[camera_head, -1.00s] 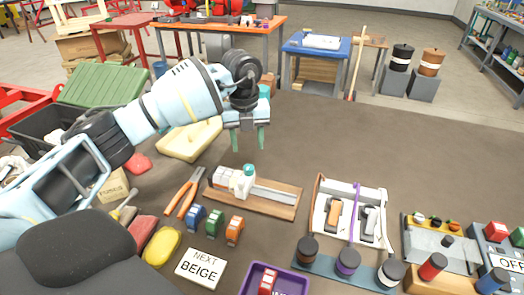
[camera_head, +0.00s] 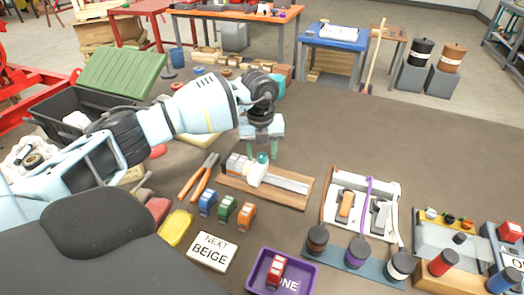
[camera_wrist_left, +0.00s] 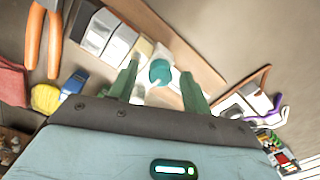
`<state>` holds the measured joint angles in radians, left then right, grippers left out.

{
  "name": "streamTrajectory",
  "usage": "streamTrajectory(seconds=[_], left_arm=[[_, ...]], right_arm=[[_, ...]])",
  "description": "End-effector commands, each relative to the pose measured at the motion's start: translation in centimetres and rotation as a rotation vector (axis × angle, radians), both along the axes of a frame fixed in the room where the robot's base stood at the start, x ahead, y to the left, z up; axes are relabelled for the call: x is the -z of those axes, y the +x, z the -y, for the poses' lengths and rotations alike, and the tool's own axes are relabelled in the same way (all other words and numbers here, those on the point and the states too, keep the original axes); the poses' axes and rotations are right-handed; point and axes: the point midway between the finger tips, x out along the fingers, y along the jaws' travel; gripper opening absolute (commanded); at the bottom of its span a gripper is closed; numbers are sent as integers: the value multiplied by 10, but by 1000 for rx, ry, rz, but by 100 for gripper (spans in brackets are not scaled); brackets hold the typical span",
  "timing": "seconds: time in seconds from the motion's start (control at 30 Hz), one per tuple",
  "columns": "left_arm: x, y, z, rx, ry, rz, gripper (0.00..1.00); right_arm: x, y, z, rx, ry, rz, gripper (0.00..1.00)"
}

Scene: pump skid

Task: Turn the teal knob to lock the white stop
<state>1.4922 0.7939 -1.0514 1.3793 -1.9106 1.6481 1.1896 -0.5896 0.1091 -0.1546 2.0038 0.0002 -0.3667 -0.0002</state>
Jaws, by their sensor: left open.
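The teal knob (camera_head: 263,157) sits on top of the white stop (camera_head: 256,172), on a wooden board (camera_head: 300,203) with a metal rail. A white block lies at the left end of the rail. My left gripper (camera_head: 262,152) is open, pointing down just above and behind the knob in the head view. In the left wrist view the knob (camera_wrist_left: 160,72) appears between the two green fingers (camera_wrist_left: 160,80), with a gap on each side. Contact cannot be told. My right gripper is not in view.
Orange-handled pliers (camera_head: 199,178) lie left of the board. Blue, green and orange small blocks (camera_head: 228,209) stand in front of it. A white tray with levers (camera_head: 330,205) stands to the right. A "NEXT BEIGE" card (camera_head: 212,250) and a purple tray (camera_head: 310,273) lie nearer me.

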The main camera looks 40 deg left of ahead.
Motion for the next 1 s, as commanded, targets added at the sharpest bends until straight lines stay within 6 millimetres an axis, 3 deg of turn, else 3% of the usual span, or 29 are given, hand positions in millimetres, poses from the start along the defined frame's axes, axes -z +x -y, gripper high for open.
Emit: streamTrajectory(seconds=[0.2, 0.57, 1.0], left_arm=[[0, 0, 0, 0, 0, 0, 49], [0, 0, 0, 0, -1, 1, 4], [-1, 1, 0, 105, -2, 1, 4]], right_arm=[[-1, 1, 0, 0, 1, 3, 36], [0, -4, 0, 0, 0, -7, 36], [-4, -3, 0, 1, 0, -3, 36]])
